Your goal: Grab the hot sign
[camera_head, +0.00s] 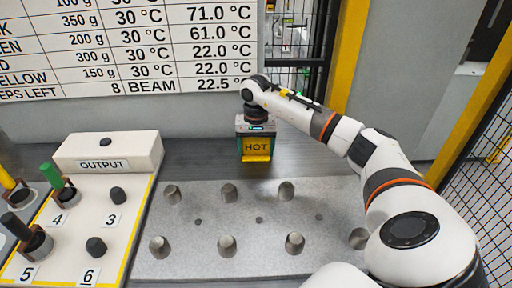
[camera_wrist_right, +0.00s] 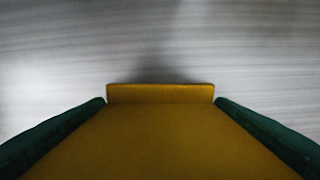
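The hot sign (camera_head: 257,148) is a small yellow plate with dark HOT lettering, at the back of the dark counter in the head view. My right gripper (camera_head: 256,141) reaches down over it from above, with a green finger at each side. In the right wrist view the yellow sign (camera_wrist_right: 160,130) fills the space between the two dark green fingers (camera_wrist_right: 160,102), with no visible gap at its edges. A yellow lip shows at its far end. I cannot tell whether the sign touches the counter. My left gripper is not in view.
A grey speckled plate (camera_head: 256,236) with several metal studs lies in front of the sign. A white OUTPUT block (camera_head: 108,152) and a numbered panel (camera_head: 124,212) with coloured pegs stand at left. A printed board (camera_head: 130,45) hangs behind. Dark counter (camera_head: 205,160) is clear beside the sign.

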